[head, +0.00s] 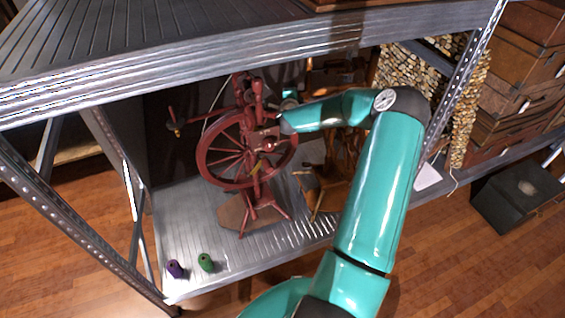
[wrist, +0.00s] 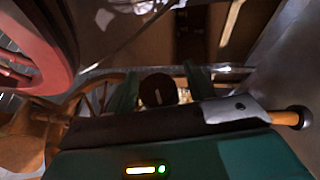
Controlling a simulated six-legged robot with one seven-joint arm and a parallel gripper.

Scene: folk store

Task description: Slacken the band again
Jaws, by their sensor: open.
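A red spinning wheel (head: 252,148) stands upright on the metal shelf in the head view. Its red rim (wrist: 42,48) fills the upper left of the wrist view. A thin pale line, perhaps the band, crosses the upper part of that view. My gripper (wrist: 161,82) is open, its two teal fingers pointing away from the camera. A dark round knob with a pale slot (wrist: 157,90) shows between the fingers; I cannot tell whether they touch it. In the head view my wrist reaches the wheel's upper right side, and the fingertips are hard to make out.
A brown wooden spinning wheel (head: 330,180) stands close on the right, partly behind my arm. A purple spool (head: 174,268) and a green spool (head: 206,262) stand at the shelf's front left. The upper shelf (head: 190,75) hangs low overhead. Shelf posts flank both sides.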

